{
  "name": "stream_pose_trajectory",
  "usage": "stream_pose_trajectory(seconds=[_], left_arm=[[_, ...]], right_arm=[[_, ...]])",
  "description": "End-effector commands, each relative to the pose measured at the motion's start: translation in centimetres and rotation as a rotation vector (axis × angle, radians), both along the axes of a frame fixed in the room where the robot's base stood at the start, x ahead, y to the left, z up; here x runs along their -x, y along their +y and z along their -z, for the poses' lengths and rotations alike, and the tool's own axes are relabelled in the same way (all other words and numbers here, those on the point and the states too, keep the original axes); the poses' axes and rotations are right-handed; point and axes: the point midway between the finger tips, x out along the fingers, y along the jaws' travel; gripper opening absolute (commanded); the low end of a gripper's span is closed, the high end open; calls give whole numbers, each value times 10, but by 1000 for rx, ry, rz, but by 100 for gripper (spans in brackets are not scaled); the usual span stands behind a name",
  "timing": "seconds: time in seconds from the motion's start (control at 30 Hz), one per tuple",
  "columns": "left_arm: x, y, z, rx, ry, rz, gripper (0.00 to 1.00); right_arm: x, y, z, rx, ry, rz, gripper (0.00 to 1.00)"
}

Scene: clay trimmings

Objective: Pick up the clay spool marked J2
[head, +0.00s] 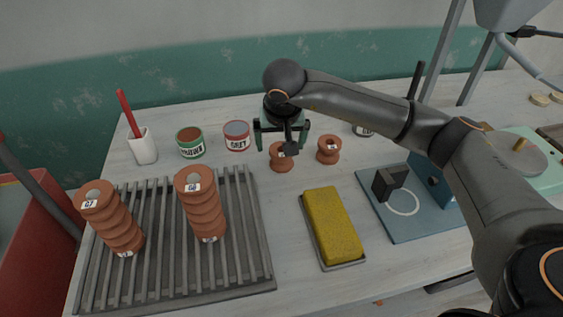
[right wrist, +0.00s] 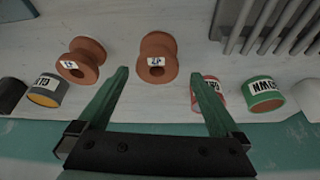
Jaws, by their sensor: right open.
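Two small terracotta clay spools stand on the pale table near the back. The left one (head: 281,160) is partly hidden behind my right gripper (head: 281,140). In the right wrist view this spool (right wrist: 157,45) lies just beyond the gap between the fingertips (right wrist: 159,76); its white label is upside down and seems to read J2. The other spool (head: 328,150) stands to its right and shows at left in the wrist view (right wrist: 82,60); its label is too small to read surely. My right gripper is open and empty, with no contact visible. My left gripper is not in view.
Green (head: 190,142) and red-labelled (head: 237,135) cans and a white cup (head: 143,147) stand left of the spools. A slatted rack (head: 166,270) bears taller clay stacks. A yellow sponge (head: 332,225) lies in front; a blue plate (head: 415,225) is at right.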

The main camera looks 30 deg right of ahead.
Motion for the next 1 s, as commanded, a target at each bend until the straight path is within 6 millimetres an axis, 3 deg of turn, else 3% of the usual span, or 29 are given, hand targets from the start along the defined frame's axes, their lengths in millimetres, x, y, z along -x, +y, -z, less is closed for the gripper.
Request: stream_pose_trajectory(seconds=[0.4,0.67,1.0], left_arm=[[-2,-14,27,14,18,26,47],[-14,-20,14,22,-8,36,47],[-13,-18,15,21,-8,35,47]], right_arm=[[-10,-9,49,-1,1,2,100],[-12,-10,49,0,0,0,100],[-12,-10,49,0,0,0,64]])
